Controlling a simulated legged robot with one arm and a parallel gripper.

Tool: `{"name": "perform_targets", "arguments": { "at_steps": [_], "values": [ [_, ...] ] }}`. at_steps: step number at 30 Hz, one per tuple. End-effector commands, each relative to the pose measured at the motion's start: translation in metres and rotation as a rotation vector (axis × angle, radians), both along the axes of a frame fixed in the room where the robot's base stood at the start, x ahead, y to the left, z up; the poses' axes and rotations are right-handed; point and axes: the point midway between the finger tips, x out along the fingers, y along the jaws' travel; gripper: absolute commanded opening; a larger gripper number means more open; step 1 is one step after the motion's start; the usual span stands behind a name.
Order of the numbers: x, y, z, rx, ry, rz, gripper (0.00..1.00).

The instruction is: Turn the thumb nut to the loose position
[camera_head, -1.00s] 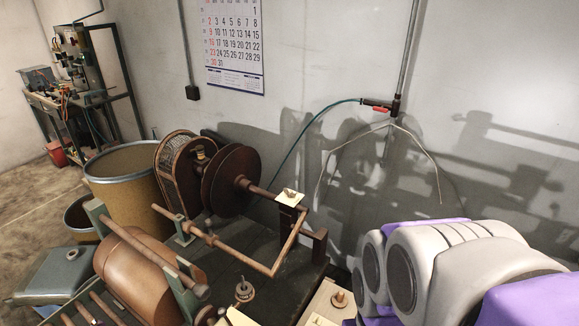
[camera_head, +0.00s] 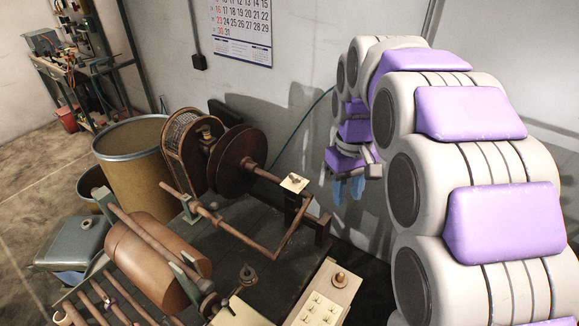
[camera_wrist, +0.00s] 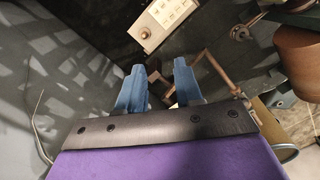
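The thumb nut (camera_head: 294,179) looks like a small brass winged piece on a square cream plate (camera_head: 297,187), on top of a dark post at the right end of the winder. Its exact angle is too small to read. My gripper (camera_head: 347,188) hangs in the air to the right of the plate, its blue fingers pointing down and apart with nothing between them. In the wrist view, my gripper (camera_wrist: 159,67) shows both fingers spread, with a dark post partly visible between them. I cannot make out the nut in that view.
A rusty crank bar (camera_head: 240,237) runs in front of the post, left of which stands a large disc (camera_head: 238,160). A cream board with several pegs (camera_head: 322,306) and a round knob (camera_head: 340,280) lies at the front. The wall is behind.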

Motion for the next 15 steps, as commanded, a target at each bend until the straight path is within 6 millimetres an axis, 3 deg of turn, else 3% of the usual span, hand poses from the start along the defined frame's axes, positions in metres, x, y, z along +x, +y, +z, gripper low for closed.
{"name": "perform_targets", "arguments": {
  "at_steps": [1, 6, 15],
  "values": [
    [0.018, 0.003, 0.007, 0.002, -0.001, 0.023, 0.35],
    [0.071, 0.025, 0.018, 0.001, -0.013, 0.114, 0.35],
    [0.150, 0.065, 0.023, 0.007, -0.031, 0.276, 0.35]
  ]
}}
